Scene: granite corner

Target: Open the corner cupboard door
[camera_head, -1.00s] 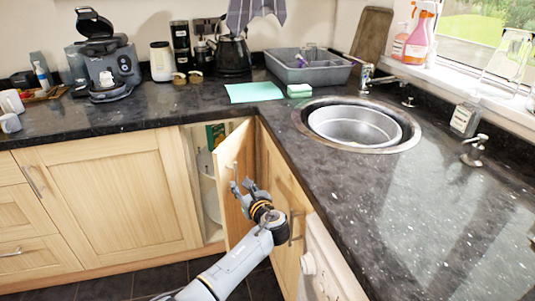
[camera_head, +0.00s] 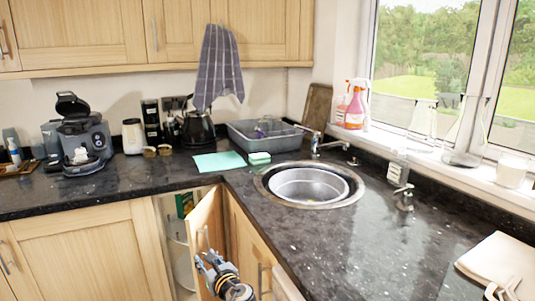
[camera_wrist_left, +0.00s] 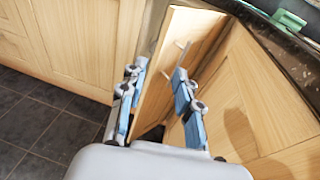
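The light wood corner cupboard door (camera_head: 207,225) stands partly open, swung out from the corner below the worktop. Behind it, the cupboard interior (camera_head: 178,238) shows pale round shelving and a green item. My left gripper (camera_head: 208,262) is beside the door's lower visible part in the head view. In the left wrist view, the gripper (camera_wrist_left: 159,72) has its two blue-grey fingers spread apart, with the door (camera_wrist_left: 172,75) beyond and between them. A slim door handle (camera_wrist_left: 183,54) shows near the right finger; I cannot tell whether they touch. My right gripper is not in view.
The dark granite worktop (camera_head: 330,240) carries a round sink (camera_head: 310,185), a grey dish basin (camera_head: 262,133), a black kettle (camera_head: 197,128) and a coffee machine (camera_head: 84,140). Another cupboard front (camera_head: 90,255) closes the left side. Dark tiled floor (camera_wrist_left: 50,120) is clear.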

